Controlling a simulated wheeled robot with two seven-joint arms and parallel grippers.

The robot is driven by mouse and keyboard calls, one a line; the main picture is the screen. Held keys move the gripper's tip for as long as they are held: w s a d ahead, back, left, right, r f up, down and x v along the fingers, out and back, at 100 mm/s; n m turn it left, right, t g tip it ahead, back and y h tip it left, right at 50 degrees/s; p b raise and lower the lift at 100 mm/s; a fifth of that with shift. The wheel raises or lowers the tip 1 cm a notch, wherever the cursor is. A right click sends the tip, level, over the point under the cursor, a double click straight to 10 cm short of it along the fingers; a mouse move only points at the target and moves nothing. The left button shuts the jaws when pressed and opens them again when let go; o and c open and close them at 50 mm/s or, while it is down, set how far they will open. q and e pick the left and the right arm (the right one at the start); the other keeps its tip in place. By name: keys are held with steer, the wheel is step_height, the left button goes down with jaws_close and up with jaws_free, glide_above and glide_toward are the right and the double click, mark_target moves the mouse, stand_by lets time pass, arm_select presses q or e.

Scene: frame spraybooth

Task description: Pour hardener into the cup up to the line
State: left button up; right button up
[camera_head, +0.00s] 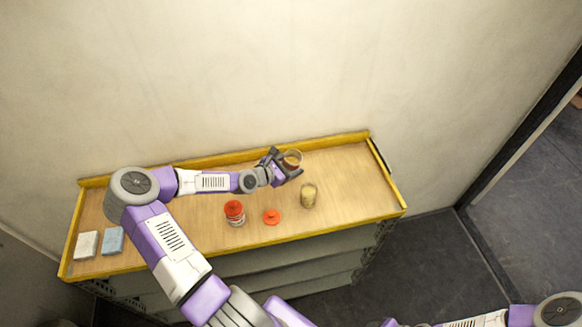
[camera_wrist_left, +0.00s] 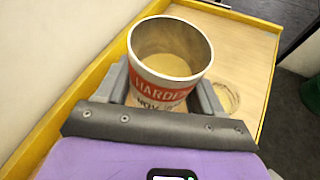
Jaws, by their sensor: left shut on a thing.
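My left gripper (camera_head: 284,167) is shut on the open hardener can (camera_head: 293,157) near the back of the bench. In the left wrist view the can (camera_wrist_left: 170,62) stands between the fingers, with a red and white label and tan-coloured contents or bottom inside. Whether it touches the bench is unclear. The cup (camera_head: 309,195) looks clear and yellowish, standing on the bench just in front and to the right of the can. The cup (camera_wrist_left: 228,97) is partly hidden behind the can and finger in the wrist view. Its line cannot be made out. My right gripper is out of view.
A red-topped can (camera_head: 234,211) and a loose red lid (camera_head: 271,216) are on the bench front, left of the cup. White (camera_head: 86,245) and blue (camera_head: 113,240) blocks lie at the left end. A yellow edge (camera_head: 209,160) borders the bench (camera_head: 352,172); its right end is clear.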

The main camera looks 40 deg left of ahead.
mark_target(285, 159)
arm_select(q)
steer(key=shift+r, duration=0.1)
steer(key=shift+r, duration=1.95)
